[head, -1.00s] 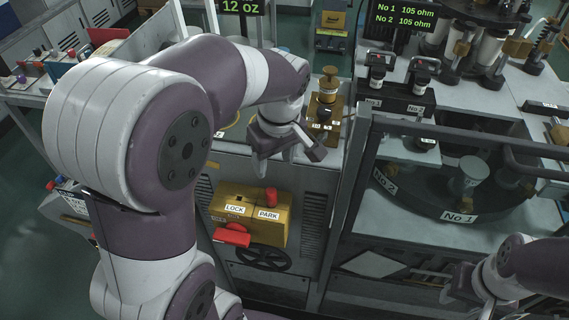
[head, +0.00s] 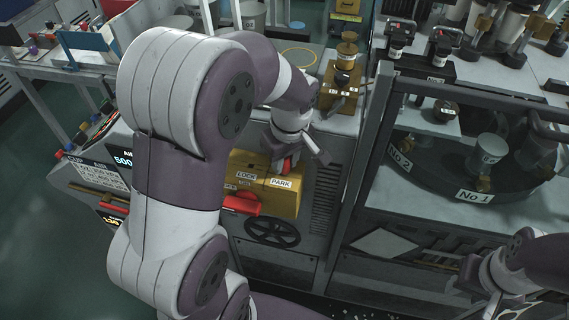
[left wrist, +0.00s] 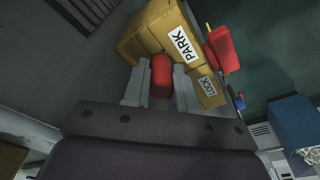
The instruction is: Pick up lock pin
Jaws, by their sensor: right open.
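The lock pin is a red cylinder (left wrist: 161,76) at the PARK side of the yellow-brown block (head: 283,203). In the left wrist view it stands between the two pale fingers of my left gripper (left wrist: 161,84). The fingers lie close on both sides; I cannot tell whether they press on it. In the head view my left gripper (head: 285,160) is down at the block, and only a little of the red pin (head: 287,165) shows behind the fingers. My right gripper (head: 476,285) is open and empty at the lower right, away from the block.
A red handle (head: 241,204) sticks out at the block's front left, beside the LOCK label. A black handwheel (head: 272,231) sits below. A dark frame post (head: 362,170) stands right of the block, with the turntable (head: 435,178) behind it. A brass fixture (head: 343,78) stands above.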

